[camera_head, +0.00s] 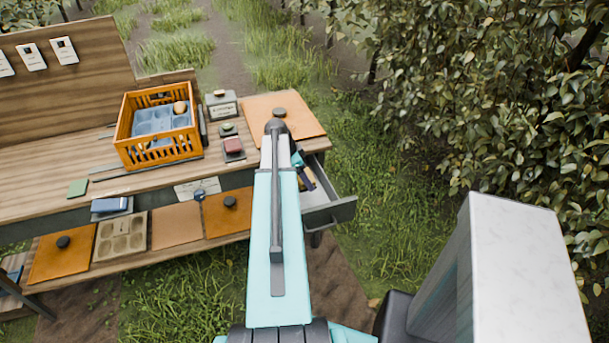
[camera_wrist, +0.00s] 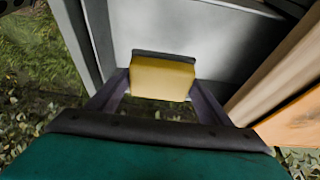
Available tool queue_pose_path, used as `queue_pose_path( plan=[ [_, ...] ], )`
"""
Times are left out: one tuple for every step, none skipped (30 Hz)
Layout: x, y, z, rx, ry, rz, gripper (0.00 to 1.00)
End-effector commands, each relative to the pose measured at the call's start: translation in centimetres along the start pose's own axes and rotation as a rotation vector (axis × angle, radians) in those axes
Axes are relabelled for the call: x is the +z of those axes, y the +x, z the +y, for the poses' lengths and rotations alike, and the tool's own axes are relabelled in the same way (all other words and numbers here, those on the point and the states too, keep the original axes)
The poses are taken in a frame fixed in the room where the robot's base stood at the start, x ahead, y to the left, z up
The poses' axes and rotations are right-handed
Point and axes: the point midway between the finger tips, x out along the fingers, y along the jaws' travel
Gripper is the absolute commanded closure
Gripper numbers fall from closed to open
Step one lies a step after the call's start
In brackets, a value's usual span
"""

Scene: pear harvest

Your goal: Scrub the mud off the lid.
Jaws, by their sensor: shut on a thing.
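My gripper (camera_wrist: 160,88) is shut on a yellow block with a dark edge (camera_wrist: 162,76), perhaps a sponge or scrubber, with one finger on each side. Two similar lids lie on the lower shelf, at the left (camera_head: 50,262) and the right (camera_head: 225,219).
An orange crate (camera_head: 125,135) with a blue-grey tray stands on the bench (camera_head: 60,185). The drawer juts out over grass. Leafy trees (camera_head: 480,100) fill the right side.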

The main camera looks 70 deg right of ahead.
Motion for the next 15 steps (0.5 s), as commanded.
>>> queue_pose_path(
  plan=[
    [0.0, 0.0, 0.0, 0.0, -0.001, 0.0, 0.45],
    [0.1, -0.1, 0.0, -0.001, -0.002, 0.0, 0.45],
    [0.1, -0.1, -0.1, -0.002, -0.004, 0.0, 0.45],
    [0.3, -0.2, -0.1, -0.004, -0.008, 0.0, 0.45],
    [0.4, -0.4, -0.2, -0.006, -0.013, 0.0, 0.45],
    [0.7, -0.6, -0.3, -0.009, -0.022, 0.0, 0.45],
    [1.0, -0.9, -0.4, -0.013, -0.031, 0.0, 0.45],
    [1.4, -1.2, -0.5, -0.018, -0.041, 0.0, 0.45],
    [1.9, -1.6, -0.7, -0.024, -0.056, 0.0, 0.45],
    [2.3, -2.0, -0.9, -0.03, -0.071, 0.0, 0.45],
    [2.8, -2.5, -1.1, -0.038, -0.088, 0.0, 0.45],
    [3.6, -3.2, -1.4, -0.048, -0.112, 0.001, 0.45],
    [4.2, -3.7, -1.6, -0.057, -0.131, 0.001, 0.45],
    [4.9, -4.3, -1.8, -0.066, -0.154, 0.001, 0.45],
    [5.8, -5.2, -2.1, -0.078, -0.183, 0.001, 0.45]
  ],
)
